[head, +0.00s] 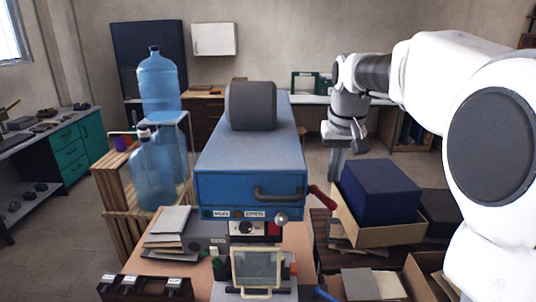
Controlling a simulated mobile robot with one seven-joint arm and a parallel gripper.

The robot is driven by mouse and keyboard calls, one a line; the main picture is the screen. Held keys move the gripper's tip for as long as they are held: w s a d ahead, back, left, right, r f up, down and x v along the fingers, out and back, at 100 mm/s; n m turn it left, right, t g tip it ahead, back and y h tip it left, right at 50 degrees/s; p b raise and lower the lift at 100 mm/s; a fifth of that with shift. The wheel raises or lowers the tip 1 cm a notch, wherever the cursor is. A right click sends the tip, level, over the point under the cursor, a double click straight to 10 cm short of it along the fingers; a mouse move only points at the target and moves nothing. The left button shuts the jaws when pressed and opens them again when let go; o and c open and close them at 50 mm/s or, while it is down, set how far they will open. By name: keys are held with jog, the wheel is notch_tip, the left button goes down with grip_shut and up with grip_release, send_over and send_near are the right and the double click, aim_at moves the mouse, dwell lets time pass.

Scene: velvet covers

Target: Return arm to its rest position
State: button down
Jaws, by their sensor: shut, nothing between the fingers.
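My white arm comes in from the right edge and reaches toward the back of the room. My gripper (358,143) hangs at its far end, pointing down, right of the blue machine (248,165). It is small in this view; it is shut, with nothing seen in it. It is apart from the blue machine and above the level of the dark blue box (380,190), which sits in an open cardboard carton (375,236).
The blue machine has a dark grey rounded block (252,106) on top and a red-handled lever (322,197) at its right. Large blue water bottles (158,82) stand at left. A green-drawered bench (65,150) lines the left wall. Open floor lies between it and the wooden crates (115,185).

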jog(key=s+f+t+b, duration=0.1)
jog(key=s+f+b, duration=0.2)
jog(key=s, duration=1)
jog(key=s+f+t+b, duration=0.1)
jog(key=s+f+b, duration=0.2)
jog(key=s+f, duration=0.6)
jog(key=s, duration=0.5)
jog(key=shift+f+t+b, duration=0.15)
jog(key=shift+t+b, duration=0.15)
jog(key=shift+b, duration=0.1)
